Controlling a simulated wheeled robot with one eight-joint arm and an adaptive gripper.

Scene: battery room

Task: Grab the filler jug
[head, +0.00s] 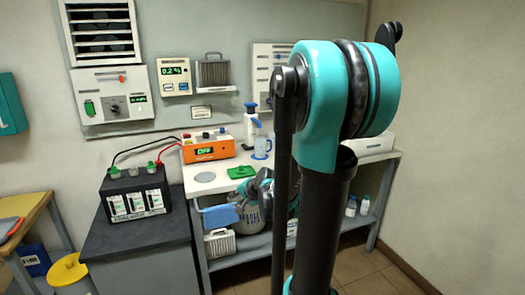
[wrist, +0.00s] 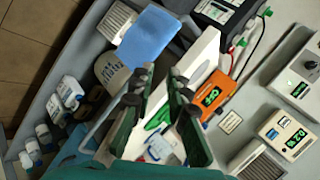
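The filler jug (head: 262,147) looks like the clear, bluish jug standing upright on the white bench, beside a white bottle with a blue top. In the wrist view a pale bluish shape (wrist: 159,149) between my finger bases looks like the same jug, partly hidden. My gripper (wrist: 162,76) is open, with a gap between its dark fingertips and nothing held. In the head view my gripper is low at the bench's front edge, mostly hidden behind my arm, apart from the jug.
An orange charger (head: 208,147), a green cloth (head: 241,171) and a grey disc (head: 204,177) lie on the bench. A blue cloth (head: 220,217) hangs at its front edge. A black battery (head: 135,194) stands on the dark cabinet at left. Bottles (head: 351,206) stand on the lower shelf.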

